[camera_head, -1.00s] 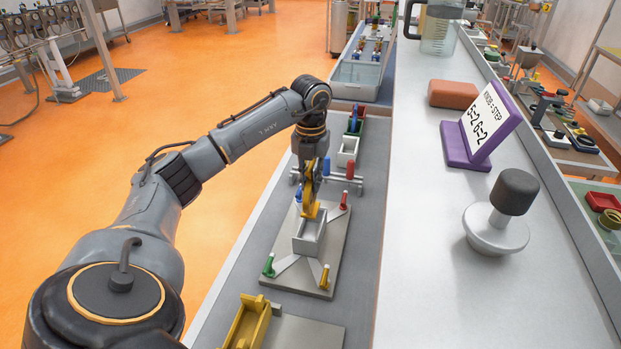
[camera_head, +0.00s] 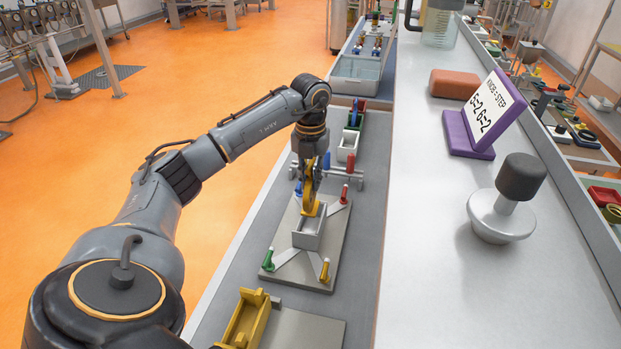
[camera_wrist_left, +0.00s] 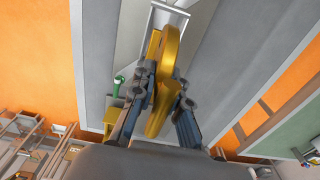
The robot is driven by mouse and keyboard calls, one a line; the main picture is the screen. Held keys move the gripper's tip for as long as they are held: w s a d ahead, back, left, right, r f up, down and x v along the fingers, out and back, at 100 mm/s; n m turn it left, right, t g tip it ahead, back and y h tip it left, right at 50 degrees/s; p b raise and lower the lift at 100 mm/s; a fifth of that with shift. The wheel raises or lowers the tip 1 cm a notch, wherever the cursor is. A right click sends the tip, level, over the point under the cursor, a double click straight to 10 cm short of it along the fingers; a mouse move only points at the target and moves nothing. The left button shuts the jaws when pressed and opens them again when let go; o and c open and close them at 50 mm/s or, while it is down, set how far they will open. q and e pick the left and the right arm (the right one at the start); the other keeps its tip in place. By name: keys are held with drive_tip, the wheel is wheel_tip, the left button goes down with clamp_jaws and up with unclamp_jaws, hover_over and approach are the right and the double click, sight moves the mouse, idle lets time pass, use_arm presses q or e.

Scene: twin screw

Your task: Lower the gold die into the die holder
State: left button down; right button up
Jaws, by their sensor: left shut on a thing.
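The gold die (camera_head: 312,208) is held by my left gripper (camera_head: 311,184), which is shut on it. The die hangs over the far end of the pale grey open box that looks like the die holder (camera_head: 308,237). I cannot tell whether it touches or enters the box. In the left wrist view the gold die (camera_wrist_left: 166,62) fills the space between the fingers of my left gripper (camera_wrist_left: 160,92), and part of the holder (camera_wrist_left: 168,16) shows beyond it. My right gripper is not in view.
The holder sits on a grey plate (camera_head: 322,268) with coloured clamps at its corners, green (camera_head: 268,261) and yellow (camera_head: 325,272) at the near end. A yellow bracket (camera_head: 250,318) stands nearer. The white counter (camera_head: 430,270) at right carries a knob (camera_head: 505,200) and a purple sign stand (camera_head: 468,135).

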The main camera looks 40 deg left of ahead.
sight(310, 163)
use_arm(q)
drive_tip(key=shift+f, duration=0.1)
drive_tip(key=shift+f+b, duration=1.2)
drive_tip(key=shift+f, duration=0.65)
drive_tip(key=shift+f+b, duration=0.95)
drive_tip(key=shift+f, duration=0.7)
drive_tip(key=shift+f+b, duration=0.35)
drive_tip(key=shift+f, duration=0.2)
drive_tip(key=c, duration=1.3)
unclamp_jaws()
drive_tip(key=shift+o, duration=0.2)
wheel_tip(310, 163, up, 12)
drive_tip(key=shift+r, duration=0.1)
